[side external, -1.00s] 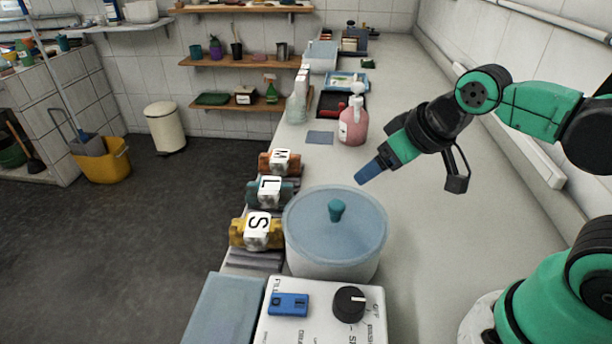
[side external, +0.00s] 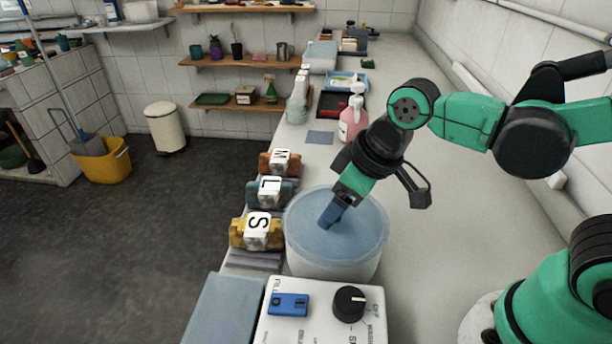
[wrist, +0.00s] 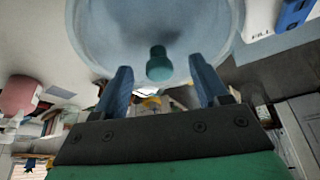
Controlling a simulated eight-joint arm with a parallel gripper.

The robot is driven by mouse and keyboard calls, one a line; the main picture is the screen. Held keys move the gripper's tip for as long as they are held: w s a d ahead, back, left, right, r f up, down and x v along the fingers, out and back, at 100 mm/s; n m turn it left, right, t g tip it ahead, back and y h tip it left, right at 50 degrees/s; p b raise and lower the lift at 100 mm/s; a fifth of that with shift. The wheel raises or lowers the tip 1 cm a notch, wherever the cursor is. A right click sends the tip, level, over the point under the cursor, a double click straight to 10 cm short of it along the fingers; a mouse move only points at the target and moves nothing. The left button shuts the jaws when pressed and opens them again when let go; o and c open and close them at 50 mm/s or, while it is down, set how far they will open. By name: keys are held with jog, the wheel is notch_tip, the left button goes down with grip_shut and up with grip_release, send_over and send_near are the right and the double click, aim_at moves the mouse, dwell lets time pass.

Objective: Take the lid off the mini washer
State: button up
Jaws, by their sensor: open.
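The mini washer is a round whitish tub (side external: 335,268) on the counter, closed by a translucent blue lid (side external: 365,230). In the wrist view the lid (wrist: 110,40) fills the upper middle, with its teal knob (wrist: 159,64) between and just beyond my two blue fingers. My gripper (side external: 330,222) is tilted over the lid's centre in the side view and hides the knob there. In the wrist view my gripper (wrist: 163,78) is open, with a gap between each finger and the knob. I cannot tell whether the fingertips touch the lid.
The white control panel (side external: 320,322) with a black dial (side external: 349,305) and blue switch (side external: 289,304) is in front of the tub. A pink bottle (side external: 352,122) stands behind. The counter at right is clear.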

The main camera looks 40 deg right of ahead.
grip_shut()
jog(key=shift+r, duration=0.1)
dwell(0.4)
